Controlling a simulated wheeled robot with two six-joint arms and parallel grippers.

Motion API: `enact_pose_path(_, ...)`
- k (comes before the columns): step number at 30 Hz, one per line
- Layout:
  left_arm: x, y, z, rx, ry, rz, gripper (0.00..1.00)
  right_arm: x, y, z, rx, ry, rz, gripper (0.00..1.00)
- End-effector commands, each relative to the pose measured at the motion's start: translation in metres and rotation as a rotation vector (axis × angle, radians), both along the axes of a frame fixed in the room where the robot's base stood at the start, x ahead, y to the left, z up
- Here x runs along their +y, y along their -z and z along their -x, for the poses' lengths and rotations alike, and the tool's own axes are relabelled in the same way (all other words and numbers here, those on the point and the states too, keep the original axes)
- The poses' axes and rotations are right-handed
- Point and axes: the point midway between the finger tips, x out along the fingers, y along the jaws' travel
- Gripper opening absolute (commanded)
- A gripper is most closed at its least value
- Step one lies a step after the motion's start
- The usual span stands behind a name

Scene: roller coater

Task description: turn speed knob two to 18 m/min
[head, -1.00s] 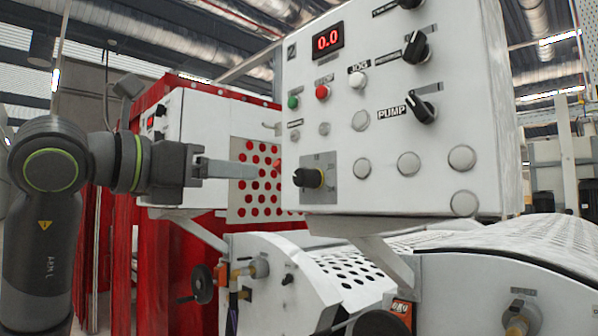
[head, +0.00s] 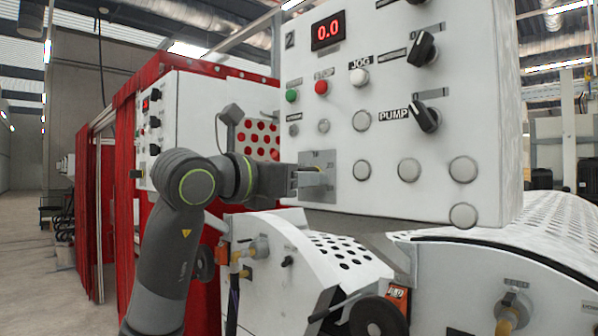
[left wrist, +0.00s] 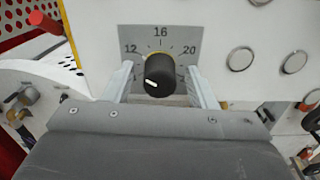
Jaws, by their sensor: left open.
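The speed knob (left wrist: 160,74) is black with a yellow base ring, on a grey dial plate in the left wrist view. The plate shows 12 at left, 16 at top and 20 at right. The knob's white mark points to the lower left, below the 12. My left gripper (left wrist: 161,86) is open, one finger on each side of the knob, with visible gaps. In the head view my left gripper (head: 312,181) is at the dial plate (head: 322,160) and hides most of the knob. My right gripper is in neither view.
The white panel carries a red display (head: 328,31) reading 0.0, a green button (head: 292,96), a red button (head: 321,87), a pump switch (head: 424,114) and several round white buttons. Perforated white rollers and guards lie below. A second cabinet with red curtains stands at left.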

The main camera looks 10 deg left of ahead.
Motion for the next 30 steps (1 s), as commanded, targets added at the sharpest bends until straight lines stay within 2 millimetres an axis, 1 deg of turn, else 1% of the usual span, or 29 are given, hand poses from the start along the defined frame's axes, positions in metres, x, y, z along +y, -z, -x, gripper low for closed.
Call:
enact_pose_path(6,0.0000,0.0003,-0.0001,0.000,0.000,0.000,0.51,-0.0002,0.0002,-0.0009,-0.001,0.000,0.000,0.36)
enact_pose_path(16,0.0002,0.0000,0.0001,0.000,0.000,0.000,0.08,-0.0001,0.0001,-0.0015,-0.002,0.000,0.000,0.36)
enact_pose_path(23,0.0003,0.0002,0.0003,-0.011,0.000,-0.014,0.07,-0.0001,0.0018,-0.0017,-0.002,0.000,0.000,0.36)
enact_pose_path(30,0.0003,0.0012,0.0004,-0.068,-0.001,-0.099,0.07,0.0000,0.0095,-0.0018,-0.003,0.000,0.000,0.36)
